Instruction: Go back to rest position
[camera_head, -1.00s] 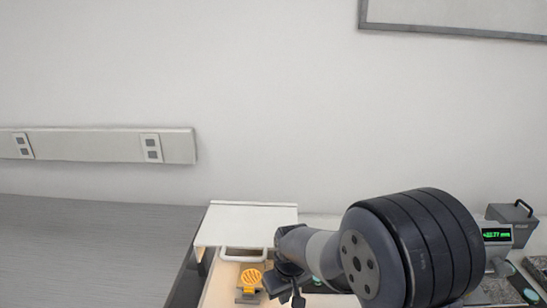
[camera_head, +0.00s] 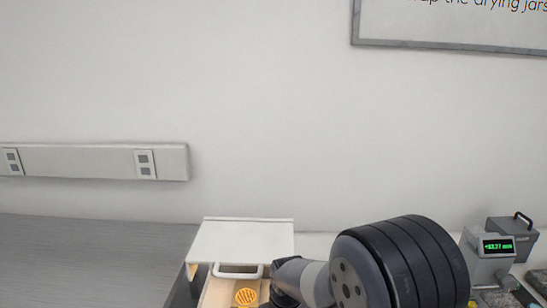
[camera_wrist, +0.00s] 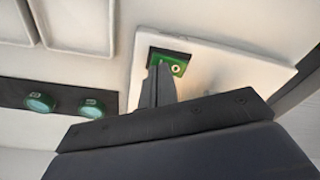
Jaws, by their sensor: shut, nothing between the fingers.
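My gripper (camera_wrist: 161,68) shows in the wrist view with its fingers together and nothing between them. Its fingertips lie in front of a small green plate with a brass-coloured ring (camera_wrist: 176,69) on a pale panel; I cannot tell whether they touch. In the head view my arm fills the lower middle and right, and the gripper's fingers are out of sight below the edge.
A white-topped unit with a handle (camera_head: 242,240) and a round orange slotted piece (camera_head: 245,297) are left of my arm. A grey instrument with a green display (camera_head: 490,254) and a grey box (camera_head: 513,238) stand right. Two green knobs (camera_wrist: 40,102) sit on a black strip.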

